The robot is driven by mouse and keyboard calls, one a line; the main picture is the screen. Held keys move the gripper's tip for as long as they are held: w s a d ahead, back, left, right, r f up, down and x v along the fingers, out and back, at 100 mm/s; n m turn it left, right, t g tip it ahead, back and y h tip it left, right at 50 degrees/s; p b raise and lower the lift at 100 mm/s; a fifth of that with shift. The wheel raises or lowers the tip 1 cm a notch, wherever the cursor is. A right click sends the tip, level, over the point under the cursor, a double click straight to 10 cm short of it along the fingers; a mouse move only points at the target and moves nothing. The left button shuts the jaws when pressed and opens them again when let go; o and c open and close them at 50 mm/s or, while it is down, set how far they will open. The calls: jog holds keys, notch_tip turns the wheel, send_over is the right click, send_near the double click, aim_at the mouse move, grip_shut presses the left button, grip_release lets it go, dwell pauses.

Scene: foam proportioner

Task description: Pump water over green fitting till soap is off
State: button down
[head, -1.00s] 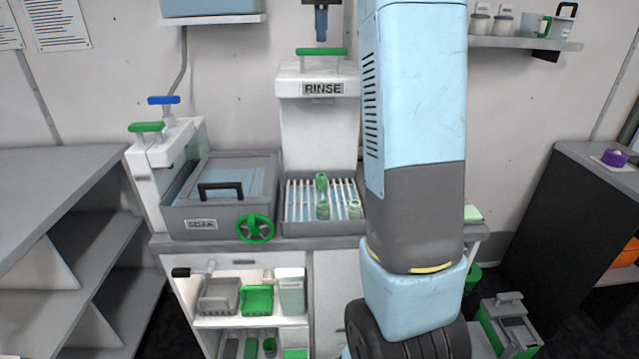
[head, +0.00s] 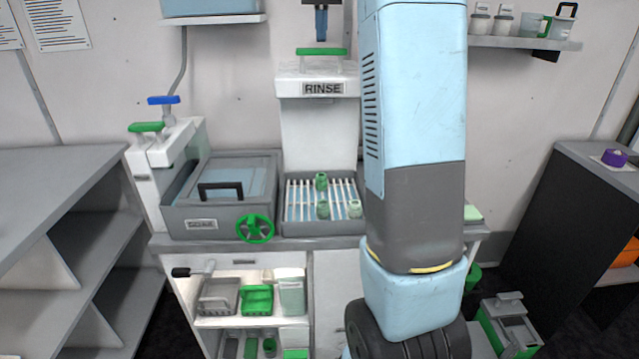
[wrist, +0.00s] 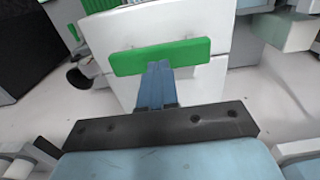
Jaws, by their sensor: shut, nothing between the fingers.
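The rinse pump is a white unit labelled RINSE (head: 322,120) with a green bar handle (head: 321,51) on top. Several small green fittings (head: 321,181) are on the slatted rinse tray (head: 290,228) below it; one stands at the back and two nearer the front. I cannot tell whether soap is on them. My gripper (head: 321,38) is shut and empty, pointing down just above the handle. In the wrist view its blue fingers (wrist: 157,68) overlap the green handle (wrist: 190,52); I cannot tell whether they touch it.
Left of the tray is a grey lidded basin (head: 225,185) with a green wheel (head: 255,228). Beside it are pumps with green (head: 147,127) and blue (head: 163,100) handles. A cabinet below holds small trays (head: 257,299). My arm hides the area right of the rinse unit.

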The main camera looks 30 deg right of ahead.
aim_at(321, 49)
jog(key=shift+f, duration=0.15)
jog(key=shift+f, duration=0.35)
jog(key=shift+f, duration=2.05)
jog(key=shift+r, duration=2.5)
jog(key=shift+r, duration=0.1)
jog(key=shift+r, duration=2.9)
